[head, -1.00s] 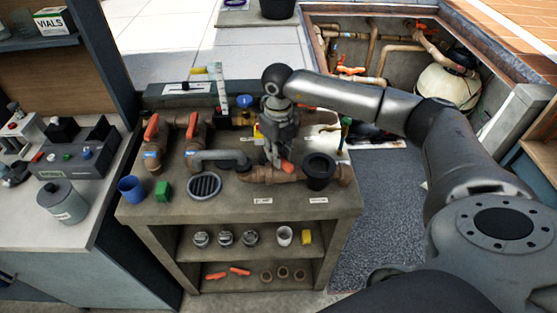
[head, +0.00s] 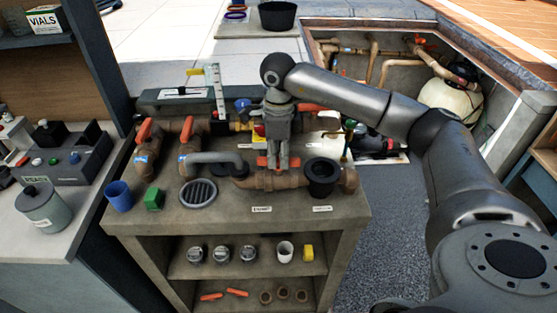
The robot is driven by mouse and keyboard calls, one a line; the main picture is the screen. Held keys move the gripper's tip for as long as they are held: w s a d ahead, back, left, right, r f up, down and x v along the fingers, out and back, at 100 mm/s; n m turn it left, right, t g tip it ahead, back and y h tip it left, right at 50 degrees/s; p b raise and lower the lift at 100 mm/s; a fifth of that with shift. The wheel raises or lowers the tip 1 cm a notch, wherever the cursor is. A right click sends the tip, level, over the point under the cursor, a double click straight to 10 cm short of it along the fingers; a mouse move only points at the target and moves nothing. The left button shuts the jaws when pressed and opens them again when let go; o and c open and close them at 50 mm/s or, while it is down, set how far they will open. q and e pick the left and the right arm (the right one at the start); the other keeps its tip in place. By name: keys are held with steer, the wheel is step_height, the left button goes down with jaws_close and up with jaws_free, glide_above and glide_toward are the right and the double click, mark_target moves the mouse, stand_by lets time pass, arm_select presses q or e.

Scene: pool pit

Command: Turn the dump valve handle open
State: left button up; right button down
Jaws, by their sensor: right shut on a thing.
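The dump valve handle, a small orange lever (head: 262,162), sits on top of the brown pipe (head: 272,181) near the bench's right front. Orange shows on both sides of my fingers, roughly in line with the pipe; its middle is hidden. My right gripper (head: 278,162) points down from above and is shut on this handle. My left gripper is not in view.
A black cup-like fitting (head: 321,177) stands close right of the gripper. A grey curved pipe (head: 213,158) and two orange-handled valves (head: 190,130) are to the left.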

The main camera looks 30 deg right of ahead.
mark_target(279, 159)
steer(key=shift+r+n+b, duration=0.1)
steer(key=shift+n+b, duration=0.2)
steer(key=shift+n, duration=0.4)
steer(key=c, duration=1.4)
jaws_free()
steer(key=shift+o, duration=0.2)
step_height(279, 159, up, 12)
